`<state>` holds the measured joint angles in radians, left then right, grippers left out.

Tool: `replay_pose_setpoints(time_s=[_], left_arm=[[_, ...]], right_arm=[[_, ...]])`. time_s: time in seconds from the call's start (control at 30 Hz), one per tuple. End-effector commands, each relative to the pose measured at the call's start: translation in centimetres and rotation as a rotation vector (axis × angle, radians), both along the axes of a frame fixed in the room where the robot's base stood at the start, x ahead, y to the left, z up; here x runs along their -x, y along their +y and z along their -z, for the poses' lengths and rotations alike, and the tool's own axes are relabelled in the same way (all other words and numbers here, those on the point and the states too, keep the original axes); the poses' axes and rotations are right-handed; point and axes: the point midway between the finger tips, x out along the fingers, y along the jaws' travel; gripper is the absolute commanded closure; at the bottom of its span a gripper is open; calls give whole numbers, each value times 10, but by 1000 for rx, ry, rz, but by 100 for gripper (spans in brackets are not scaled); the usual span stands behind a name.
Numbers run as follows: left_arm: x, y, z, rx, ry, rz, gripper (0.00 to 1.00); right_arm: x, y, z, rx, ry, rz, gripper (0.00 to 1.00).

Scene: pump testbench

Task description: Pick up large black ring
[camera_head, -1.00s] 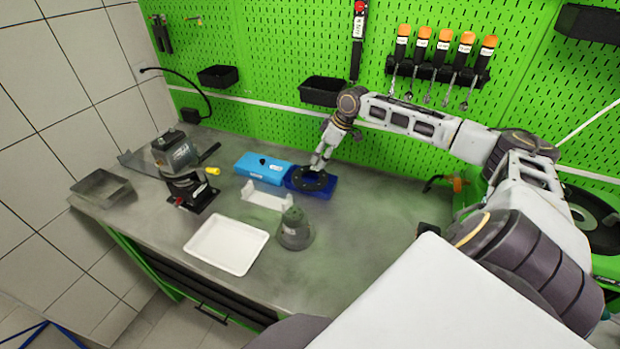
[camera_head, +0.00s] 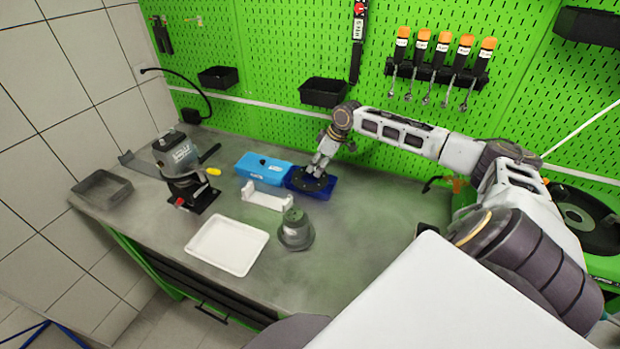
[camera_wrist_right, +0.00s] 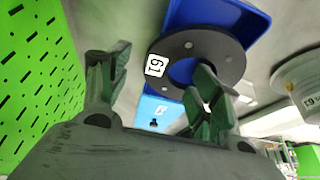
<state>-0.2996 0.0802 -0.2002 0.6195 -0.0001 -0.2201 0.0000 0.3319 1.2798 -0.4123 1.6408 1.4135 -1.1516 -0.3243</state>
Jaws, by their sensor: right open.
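The large black ring (camera_head: 301,181) lies flat in a dark blue tray (camera_head: 325,191) at the back of the bench. In the right wrist view the ring (camera_wrist_right: 221,50) shows a white label with a number and several small holes. My right gripper (camera_head: 316,172) is directly at the ring, its fingers pointing down. In the right wrist view the right gripper (camera_wrist_right: 160,85) has its two fingers wide apart. One finger overlaps the ring's opening in the picture and the other is off to the left, outside the ring. Contact cannot be told. My left gripper does not show.
A light blue box (camera_head: 262,168) adjoins the blue tray. A white bracket (camera_head: 266,199), a grey-green cone-shaped part (camera_head: 296,232) and a white tray (camera_head: 228,245) stand in front. A pump unit (camera_head: 180,165) is at left. The green pegboard (camera_head: 270,50) rises behind.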

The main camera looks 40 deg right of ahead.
Motion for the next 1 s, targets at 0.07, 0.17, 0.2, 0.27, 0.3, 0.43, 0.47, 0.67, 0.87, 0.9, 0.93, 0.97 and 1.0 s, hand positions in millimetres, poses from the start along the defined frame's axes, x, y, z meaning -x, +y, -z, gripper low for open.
replay_pose_setpoints(time_s=[0.07, 0.17, 0.2, 0.27, 0.3, 0.43, 0.47, 0.67, 0.87, 0.9, 0.93, 0.97, 1.0], left_arm=[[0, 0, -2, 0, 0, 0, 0], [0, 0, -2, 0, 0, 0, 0], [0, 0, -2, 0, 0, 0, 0], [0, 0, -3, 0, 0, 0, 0], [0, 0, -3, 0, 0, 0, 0], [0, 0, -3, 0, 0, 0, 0], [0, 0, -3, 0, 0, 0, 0], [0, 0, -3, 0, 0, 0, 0], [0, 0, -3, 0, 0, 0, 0], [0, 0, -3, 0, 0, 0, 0], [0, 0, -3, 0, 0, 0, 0], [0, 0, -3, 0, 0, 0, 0], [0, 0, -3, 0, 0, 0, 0]], right_arm=[[-3, 2, 6, -3, -1, 0, 36], [-5, 3, 13, -2, 0, 1, 36], [-6, 3, 15, -1, -1, 1, 36], [-7, 4, 17, -1, -1, 1, 36], [-7, 4, 18, -1, -1, 1, 36], [-7, 4, 19, 0, -1, 0, 36], [-7, 4, 19, 0, 0, 0, 36], [-7, 4, 19, 0, 0, 0, 36], [-7, 4, 19, 0, 0, 0, 47], [-7, 4, 19, 0, 0, 0, 52], [-7, 4, 19, 0, 0, 0, 56], [-7, 4, 19, 0, 0, 0, 59], [-7, 4, 19, 0, 0, 0, 65]])
